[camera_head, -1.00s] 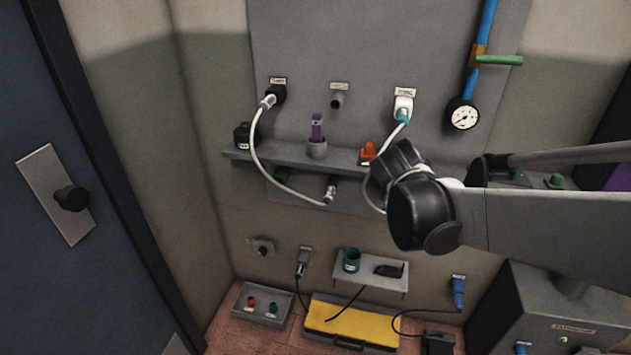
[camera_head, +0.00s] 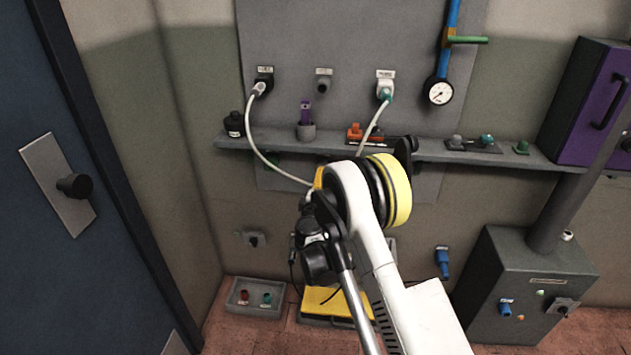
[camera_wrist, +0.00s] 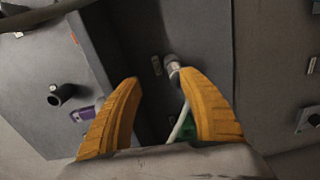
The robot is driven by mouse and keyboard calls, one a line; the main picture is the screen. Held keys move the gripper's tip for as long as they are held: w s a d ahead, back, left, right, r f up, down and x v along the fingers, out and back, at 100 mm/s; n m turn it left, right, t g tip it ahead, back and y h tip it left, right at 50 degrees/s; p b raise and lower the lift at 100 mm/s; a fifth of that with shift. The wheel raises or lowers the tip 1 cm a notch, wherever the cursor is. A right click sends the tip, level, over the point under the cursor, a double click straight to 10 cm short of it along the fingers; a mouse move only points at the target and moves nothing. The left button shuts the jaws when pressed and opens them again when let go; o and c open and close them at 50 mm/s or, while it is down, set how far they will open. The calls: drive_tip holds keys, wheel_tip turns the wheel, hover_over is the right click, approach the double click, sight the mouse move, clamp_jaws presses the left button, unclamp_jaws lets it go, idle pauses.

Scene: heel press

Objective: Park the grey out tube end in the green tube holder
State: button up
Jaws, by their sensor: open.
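In the wrist view, my gripper (camera_wrist: 160,80) is open, its two orange fingers apart with nothing between the tips. A grey tube end (camera_wrist: 173,66) with a white tube is just beyond the right fingertip, by a small pale label. I cannot tell whether it touches the finger. A green part (camera_wrist: 188,130), perhaps the green tube holder, is partly hidden behind the right finger. In the head view, a white tube (camera_head: 256,140) hangs from the left black port (camera_head: 264,80) and passes behind my arm, which hides its lower end and the area below the shelf.
The wall shelf (camera_head: 440,152) carries a black bottle (camera_head: 234,124), a purple item in a grey cup (camera_head: 305,131) and an orange part (camera_head: 354,132). A second tube's teal end (camera_head: 386,95) is at the white port. A grey cabinet (camera_head: 530,285) stands right; a tray (camera_head: 255,298) is on the floor.

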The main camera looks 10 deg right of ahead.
drive_tip(key=f, duration=0.1)
drive_tip(key=a+f, duration=0.1)
drive_tip(key=f+n, duration=0.1)
drive_tip(key=shift+s+a+t, duration=0.15)
drive_tip(key=shift+a+t, duration=0.15)
drive_tip(key=shift+x, duration=4.55)
drive_tip(key=shift+a+f, duration=0.1)
drive_tip(key=shift+c, duration=0.4)
clamp_jaws()
drive_tip(key=shift+s, duration=0.1)
drive_tip(key=shift+v, duration=2.9)
